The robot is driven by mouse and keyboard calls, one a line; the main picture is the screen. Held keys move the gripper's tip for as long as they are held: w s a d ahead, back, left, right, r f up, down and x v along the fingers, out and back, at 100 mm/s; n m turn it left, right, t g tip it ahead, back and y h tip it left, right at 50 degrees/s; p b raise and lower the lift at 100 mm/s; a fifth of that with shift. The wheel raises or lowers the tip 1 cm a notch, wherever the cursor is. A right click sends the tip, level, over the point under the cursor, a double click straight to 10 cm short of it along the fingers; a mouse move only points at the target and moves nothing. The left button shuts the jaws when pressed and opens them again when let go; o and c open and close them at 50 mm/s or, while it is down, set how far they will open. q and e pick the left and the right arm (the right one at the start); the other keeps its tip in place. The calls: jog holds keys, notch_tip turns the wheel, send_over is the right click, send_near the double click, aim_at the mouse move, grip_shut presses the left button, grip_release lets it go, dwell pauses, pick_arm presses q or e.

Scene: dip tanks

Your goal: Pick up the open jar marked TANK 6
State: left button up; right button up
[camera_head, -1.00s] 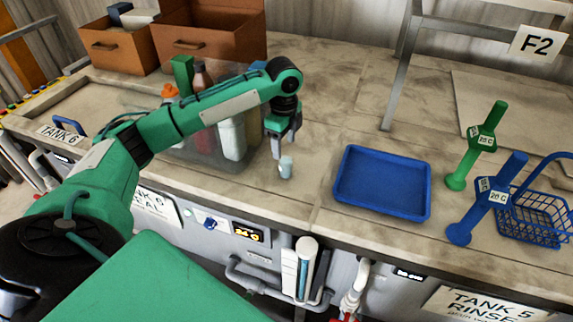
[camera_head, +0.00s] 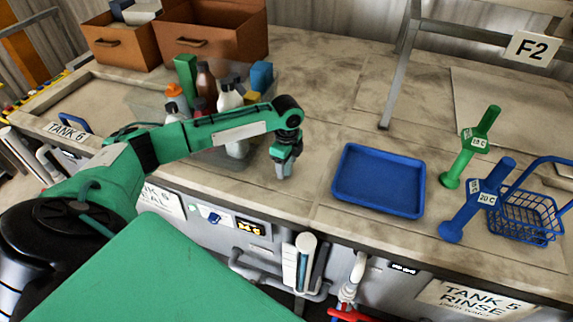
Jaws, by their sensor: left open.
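My left gripper (camera_head: 283,172) points down at the bench top, left of the blue tray, and is open. The small pale jar seen there a second ago is now mostly or wholly hidden by the gripper. A pale bluish patch shows at the fingers, but I cannot tell whether it is the jar or part of the gripper. No marking on the jar is legible. A TANK 6 sign (camera_head: 66,131) lies on the bench at the left. My right gripper is not in view.
A clear bin of bottles (camera_head: 232,98) stands behind my left forearm. The blue tray (camera_head: 380,181) lies right of the gripper. A green tool (camera_head: 470,148), a blue tool (camera_head: 475,199) and a blue wire basket (camera_head: 527,214) are farther right. Bare bench lies behind the tray.

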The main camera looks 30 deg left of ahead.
pick_arm(q)
jog(key=c, duration=1.2)
jog(key=shift+o, duration=0.2)
jog(key=shift+r, duration=0.1)
